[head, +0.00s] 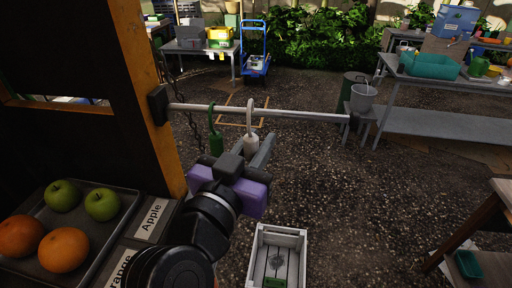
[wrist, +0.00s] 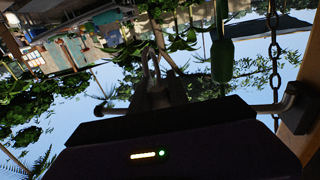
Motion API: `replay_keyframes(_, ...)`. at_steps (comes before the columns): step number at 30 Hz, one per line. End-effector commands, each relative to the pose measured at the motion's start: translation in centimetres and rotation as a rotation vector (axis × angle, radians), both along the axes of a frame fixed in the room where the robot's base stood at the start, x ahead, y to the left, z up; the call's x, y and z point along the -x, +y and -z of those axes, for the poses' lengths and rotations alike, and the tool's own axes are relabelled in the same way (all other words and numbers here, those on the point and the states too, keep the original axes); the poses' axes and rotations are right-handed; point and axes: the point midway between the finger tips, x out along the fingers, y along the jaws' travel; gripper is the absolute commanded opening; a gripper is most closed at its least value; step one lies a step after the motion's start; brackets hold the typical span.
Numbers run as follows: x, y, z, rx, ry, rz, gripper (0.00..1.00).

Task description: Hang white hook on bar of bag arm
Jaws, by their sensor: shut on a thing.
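The bar (head: 305,115) of the bag arm runs level from a dark bracket on the wooden post to the right. The white hook (head: 250,118) is upright at the bar, its curved top above the bar's line and its thick lower end below. I cannot tell whether it rests on the bar. My gripper (head: 254,146) is shut on the lower end of the white hook. In the wrist view the bar (wrist: 262,108) is mostly hidden behind my gripper, and the hook's pale curve (wrist: 150,66) shows dimly. A green hook (head: 215,140) hangs from the bar to the left.
A chain (wrist: 274,55) hangs near the bracket (head: 158,104). A tray (head: 105,241) with apples and oranges lies at the lower left. A white crate (head: 300,236) stands on the ground below. Open gravel lies beyond the bar.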

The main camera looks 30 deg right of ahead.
Motion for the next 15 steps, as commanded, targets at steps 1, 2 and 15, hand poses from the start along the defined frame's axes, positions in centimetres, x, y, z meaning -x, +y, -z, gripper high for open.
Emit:
replay_keyframes(1, -0.3, -0.2, -0.1, 0.001, 0.001, 0.001, 0.0)
replay_keyframes(2, -0.4, -0.3, -0.1, 0.001, 0.001, 0.002, 0.0)
replay_keyframes(15, -2.7, -1.9, -0.1, 0.001, -0.001, 0.001, 0.0)
